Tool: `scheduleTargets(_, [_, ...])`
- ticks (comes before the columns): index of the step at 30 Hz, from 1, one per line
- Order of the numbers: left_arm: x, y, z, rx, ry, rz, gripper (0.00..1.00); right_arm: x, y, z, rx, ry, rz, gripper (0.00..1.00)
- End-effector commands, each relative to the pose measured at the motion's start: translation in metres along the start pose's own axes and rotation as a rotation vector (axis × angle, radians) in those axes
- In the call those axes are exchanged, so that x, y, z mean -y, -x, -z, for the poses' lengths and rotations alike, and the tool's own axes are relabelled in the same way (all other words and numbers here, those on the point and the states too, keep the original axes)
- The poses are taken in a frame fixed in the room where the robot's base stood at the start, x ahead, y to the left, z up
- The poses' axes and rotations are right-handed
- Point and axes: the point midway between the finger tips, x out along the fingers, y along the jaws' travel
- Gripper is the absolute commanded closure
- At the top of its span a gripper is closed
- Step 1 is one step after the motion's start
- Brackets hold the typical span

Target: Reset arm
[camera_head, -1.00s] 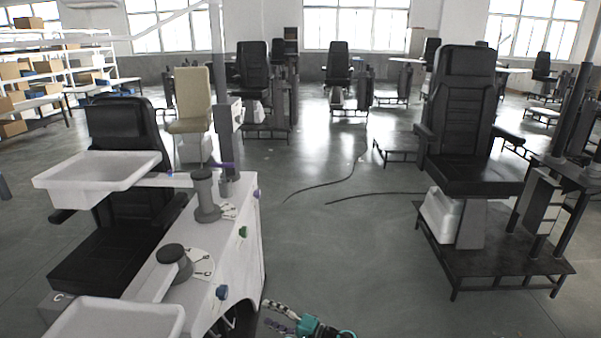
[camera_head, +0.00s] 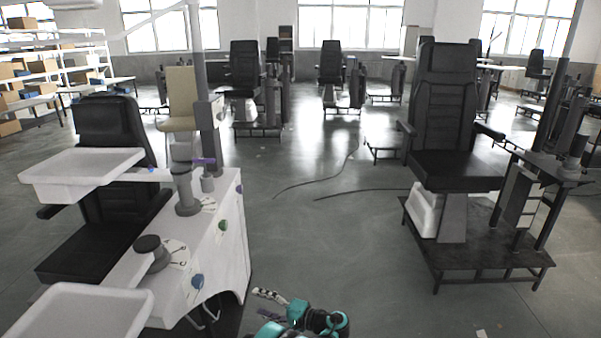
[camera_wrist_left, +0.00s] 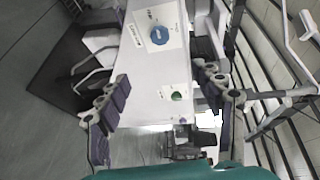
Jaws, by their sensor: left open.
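My left gripper (camera_head: 262,303) is at the bottom middle of the head view, low over the floor and just right of the white console (camera_head: 228,240). It is open and empty. In the left wrist view its two dark padded fingers (camera_wrist_left: 160,80) stand wide apart. Between them, beyond the fingers, the side of the console (camera_wrist_left: 150,85) shows with a blue knob (camera_wrist_left: 159,35) and a green knob (camera_wrist_left: 177,96); the fingers appear clear of it. My teal arm shows at the lower edge of both views. My right gripper is in neither view.
White trays (camera_head: 82,168) stick out from the console at left, beside a black chair (camera_head: 108,125). Another black chair (camera_head: 443,115) stands on a dark platform (camera_head: 480,245) at right. Cables (camera_head: 320,183) lie on the floor. The middle floor is open.

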Motion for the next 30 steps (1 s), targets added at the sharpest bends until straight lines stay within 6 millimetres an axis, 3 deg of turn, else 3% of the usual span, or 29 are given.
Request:
scheduleTargets(8, [0.044,-0.021,-0.013,-0.014,0.009,-0.155,0.33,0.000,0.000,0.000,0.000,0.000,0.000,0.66])
scheduleTargets(13, [0.082,-0.033,-0.040,-0.033,0.039,-0.318,0.33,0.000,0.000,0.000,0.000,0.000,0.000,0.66])
scheduleTargets(21, [0.129,-0.028,-0.117,-0.073,0.154,-0.621,0.33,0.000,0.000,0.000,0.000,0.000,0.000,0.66])
scheduleTargets(30, [0.145,0.015,-0.216,-0.120,0.366,-0.923,0.33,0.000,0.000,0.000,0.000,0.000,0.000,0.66])
